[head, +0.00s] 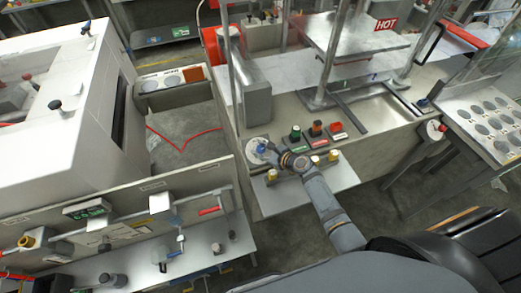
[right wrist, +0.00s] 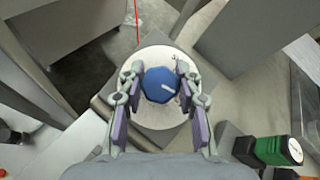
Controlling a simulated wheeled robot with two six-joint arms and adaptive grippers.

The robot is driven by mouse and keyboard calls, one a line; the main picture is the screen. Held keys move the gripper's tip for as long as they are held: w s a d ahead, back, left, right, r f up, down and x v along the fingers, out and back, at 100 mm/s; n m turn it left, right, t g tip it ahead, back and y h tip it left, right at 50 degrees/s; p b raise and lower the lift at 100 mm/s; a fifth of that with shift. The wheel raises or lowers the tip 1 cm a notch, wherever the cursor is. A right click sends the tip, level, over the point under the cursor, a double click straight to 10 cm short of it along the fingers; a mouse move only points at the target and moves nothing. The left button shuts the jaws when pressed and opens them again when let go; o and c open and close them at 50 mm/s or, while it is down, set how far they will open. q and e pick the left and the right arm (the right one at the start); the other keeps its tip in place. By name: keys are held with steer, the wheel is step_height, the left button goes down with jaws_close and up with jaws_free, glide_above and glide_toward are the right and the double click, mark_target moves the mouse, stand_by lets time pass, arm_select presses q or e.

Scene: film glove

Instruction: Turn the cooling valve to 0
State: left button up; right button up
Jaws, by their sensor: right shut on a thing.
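The cooling valve is a blue faceted knob (right wrist: 160,85) with a white pointer line, set on a round pale dial plate (right wrist: 155,125). In the right wrist view the pointer line points to the right and slightly down. In the head view the knob (head: 261,148) sits at the left end of the control panel. My right gripper (right wrist: 161,88) has a finger on each side of the knob and is shut on it. The dial's markings are too small to read, and the fingers hide part of it. My left gripper is not in view.
Right of the dial stand a green button (head: 296,132), an orange-red one (head: 316,128) and a red one (head: 336,127). Several yellow knobs line the front ledge. A metal post (head: 231,70) rises behind the dial. A hot press plate (head: 352,42) stands at the back.

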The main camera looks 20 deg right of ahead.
steer(key=n+g+y, duration=0.1)
steer(key=n, duration=0.1)
steer(key=n+g, duration=0.1)
steer(key=n, duration=0.1)
steer(key=shift+y, duration=0.4)
steer(key=n+g, duration=0.3)
steer(key=n, duration=0.1)
steer(key=shift+y+b, duration=0.3)
steer(key=n+g, duration=0.2)
steer(key=n, duration=0.1)
steer(key=shift+n, duration=0.4)
steer(key=shift+n+g+h, duration=0.7)
steer(key=shift+n+g, duration=0.8)
steer(key=shift+n, duration=0.5)
steer(key=o, duration=1.2)
